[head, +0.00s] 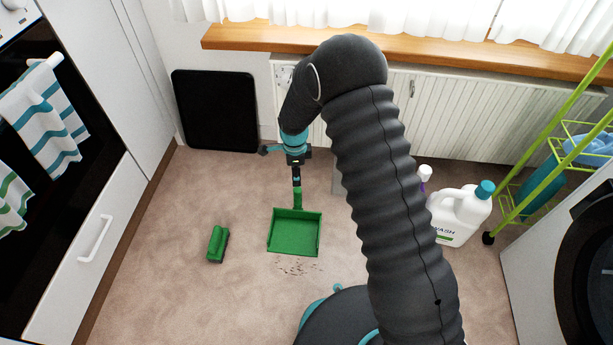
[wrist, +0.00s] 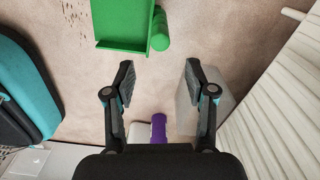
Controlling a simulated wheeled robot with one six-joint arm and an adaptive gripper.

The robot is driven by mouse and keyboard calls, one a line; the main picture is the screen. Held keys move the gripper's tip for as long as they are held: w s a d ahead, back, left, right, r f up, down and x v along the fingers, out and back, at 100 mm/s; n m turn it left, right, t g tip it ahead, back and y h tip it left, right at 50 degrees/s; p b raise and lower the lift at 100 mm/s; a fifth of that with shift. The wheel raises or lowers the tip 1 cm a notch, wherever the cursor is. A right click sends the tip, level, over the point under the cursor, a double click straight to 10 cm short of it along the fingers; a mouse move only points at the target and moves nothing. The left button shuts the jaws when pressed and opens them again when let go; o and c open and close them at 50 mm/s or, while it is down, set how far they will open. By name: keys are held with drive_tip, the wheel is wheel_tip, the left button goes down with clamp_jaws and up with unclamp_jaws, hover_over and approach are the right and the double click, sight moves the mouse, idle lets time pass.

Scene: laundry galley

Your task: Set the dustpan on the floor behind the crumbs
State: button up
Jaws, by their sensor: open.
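The green dustpan (head: 295,233) lies flat on the floor just behind the crumbs (head: 298,267), its open edge facing them and its handle (head: 297,198) pointing away. In the wrist view the dustpan (wrist: 120,20) is at the top, with the rounded handle end (wrist: 160,38) beyond my fingertips. The crumbs (wrist: 73,12) show at the top left corner there. My gripper (head: 297,179) is above the floor by the handle end. In the wrist view my gripper (wrist: 159,78) is open, with bare floor between its fingers.
A green brush (head: 217,245) lies left of the dustpan. A radiator (head: 455,120) and a black panel (head: 215,110) are at the back. Floor between brush and cabinets is clear.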

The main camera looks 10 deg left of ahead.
drive_tip(key=s+d+r+n+t, duration=0.1)
drive_tip(key=s+d+r+n, duration=0.1)
drive_tip(key=d+r, duration=0.5)
drive_tip(key=s+d+r+n+t, duration=0.1)
drive_tip(key=s+d+r+n, duration=0.15)
drive_tip(key=r, duration=0.85)
drive_tip(key=s+d+r+n+t, duration=0.1)
drive_tip(key=s+d+r+n, duration=0.3)
drive_tip(key=r, duration=0.6)
drive_tip(key=s+d+r+n+t, duration=0.1)
drive_tip(key=s+d+r+n, duration=0.2)
drive_tip(key=s, duration=0.7)
drive_tip(key=s+d+r+n+t, duration=0.1)
drive_tip(key=s+d+r+n, duration=0.3)
drive_tip(key=s+d, duration=0.6)
wheel_tip(320, 180, up, 3)
drive_tip(key=shift+s+f+t, duration=0.1)
drive_tip(key=shift+s+t, duration=0.15)
drive_tip(key=shift+t, duration=0.05)
drive_tip(key=shift+d, duration=0.1)
